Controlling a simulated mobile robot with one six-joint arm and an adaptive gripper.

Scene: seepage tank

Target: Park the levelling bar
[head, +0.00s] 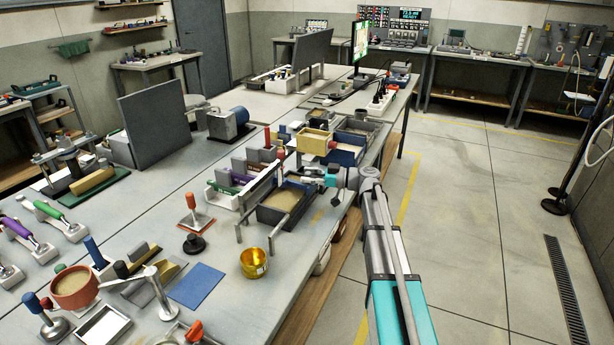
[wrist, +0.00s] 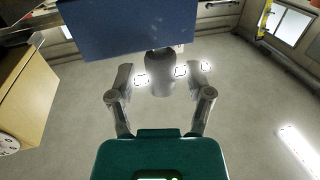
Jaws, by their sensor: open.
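I cannot single out the levelling bar for certain. A slim grey bar on upright legs (head: 262,186) stands beside a dark tray of sand (head: 268,217) in the head view. My gripper (head: 322,178) is at the right of this tray, near the table's right edge; its fingers are too small to make out there. In the wrist view my gripper (wrist: 160,82) is open, its two grey fingers wide apart. A grey rounded shape (wrist: 160,60) shows beyond and between the fingertips; I cannot tell what it is or whether it is near. No grip on anything shows.
A yellow box (head: 313,141) and another dark tray stand just behind the sand tray. A gold cup (head: 253,262) and a blue mat (head: 197,286) lie nearer. Tools crowd the table's left side. A dark blue panel (wrist: 125,28) fills the wrist view's top.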

